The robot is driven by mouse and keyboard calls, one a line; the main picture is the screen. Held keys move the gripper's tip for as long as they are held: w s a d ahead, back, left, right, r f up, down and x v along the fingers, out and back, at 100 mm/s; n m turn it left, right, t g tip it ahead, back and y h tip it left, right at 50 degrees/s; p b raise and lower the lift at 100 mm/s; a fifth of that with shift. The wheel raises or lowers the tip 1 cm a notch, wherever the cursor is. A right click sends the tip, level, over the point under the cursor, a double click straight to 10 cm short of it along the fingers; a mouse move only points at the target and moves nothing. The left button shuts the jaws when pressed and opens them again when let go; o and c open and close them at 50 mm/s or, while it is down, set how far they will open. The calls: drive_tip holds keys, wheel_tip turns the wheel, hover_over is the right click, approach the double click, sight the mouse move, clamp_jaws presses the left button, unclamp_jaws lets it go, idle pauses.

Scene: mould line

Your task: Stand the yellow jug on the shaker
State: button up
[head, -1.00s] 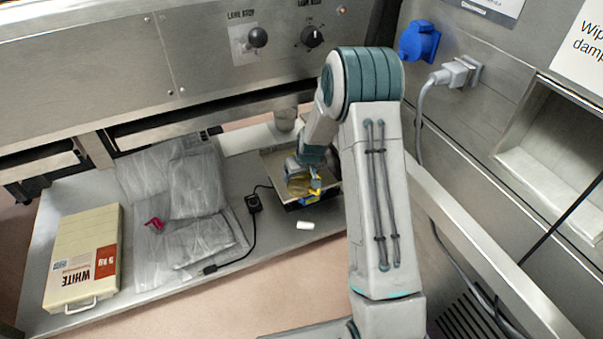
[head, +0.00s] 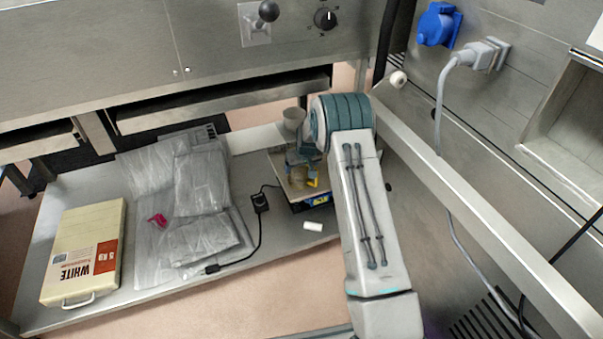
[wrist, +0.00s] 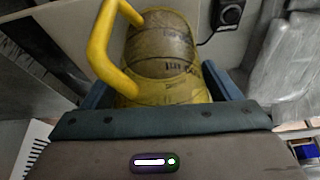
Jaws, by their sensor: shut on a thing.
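The yellow jug (wrist: 162,50) fills the middle of the wrist view, with a yellow handle on its left and a see-through, marked body. My gripper (wrist: 160,95) is shut on it, a blue finger on each side. In the head view the jug (head: 303,178) is small and partly covered by my gripper (head: 304,160).
A small white cylinder (head: 320,227) lies in front. A black cable with a small box (head: 260,203) runs left of it. Clear bags (head: 195,205) and a cream WHITE case (head: 85,245) take the left. A metal rail (head: 470,210) runs on the right.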

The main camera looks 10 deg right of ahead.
drive_tip(key=shift+f, duration=0.95)
drive_tip(key=shift+f, duration=0.1)
drive_tip(key=shift+f+b, duration=0.15)
drive_tip(key=shift+b, duration=0.2)
drive_tip(key=o, duration=1.2)
drive_tip(key=shift+p+v, duration=2.15)
drive_tip(key=shift+v, duration=1.8)
